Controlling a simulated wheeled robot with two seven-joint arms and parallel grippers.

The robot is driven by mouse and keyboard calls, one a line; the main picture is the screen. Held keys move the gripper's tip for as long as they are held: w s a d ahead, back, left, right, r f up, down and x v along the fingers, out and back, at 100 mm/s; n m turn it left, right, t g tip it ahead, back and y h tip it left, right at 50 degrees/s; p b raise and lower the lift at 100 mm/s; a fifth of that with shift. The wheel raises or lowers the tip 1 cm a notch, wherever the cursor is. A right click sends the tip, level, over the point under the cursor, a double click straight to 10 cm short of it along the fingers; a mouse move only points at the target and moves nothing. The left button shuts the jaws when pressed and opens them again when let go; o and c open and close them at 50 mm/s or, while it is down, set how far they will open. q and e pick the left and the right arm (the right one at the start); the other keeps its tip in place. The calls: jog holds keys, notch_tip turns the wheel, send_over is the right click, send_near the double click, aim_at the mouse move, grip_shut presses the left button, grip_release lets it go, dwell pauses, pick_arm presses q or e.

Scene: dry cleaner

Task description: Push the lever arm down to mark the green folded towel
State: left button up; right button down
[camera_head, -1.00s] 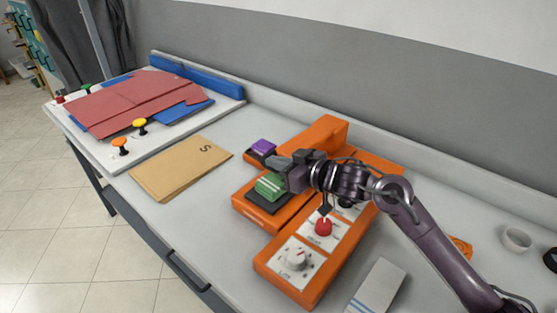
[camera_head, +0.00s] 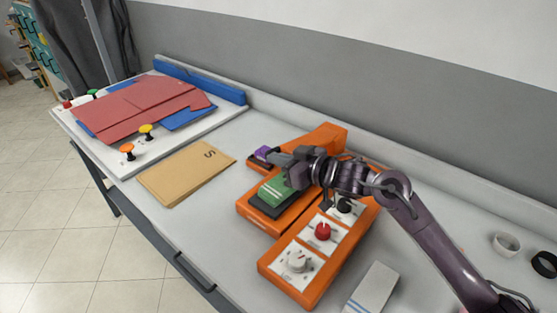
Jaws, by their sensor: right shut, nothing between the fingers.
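The orange marking machine (camera_head: 248,212) stands on the counter. The green folded towel (camera_head: 277,190) lies on a dark pad at its front left, partly covered by my gripper. My right gripper (camera_head: 276,158) is shut and empty, just above and behind the towel, its tips close to a purple block (camera_head: 264,152). I cannot tell whether it touches the block. An orange raised part (camera_head: 326,135) shows behind the gripper. I cannot make out the lever arm clearly, as my arm covers much of the machine's middle. My left gripper is not in view.
The machine's control panel has a red knob (camera_head: 323,231) and a white dial (camera_head: 297,261). A brown folder (camera_head: 185,173) lies to the left, beyond it a white board (camera_head: 150,160) with red cloth. A white box (camera_head: 373,289) and a cup (camera_head: 507,243) stand right.

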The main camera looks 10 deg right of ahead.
jog(key=b+v, duration=0.2)
jog(key=v, duration=0.8)
jog(key=shift+f, duration=0.15)
jog(key=shift+s+a, duration=0.1)
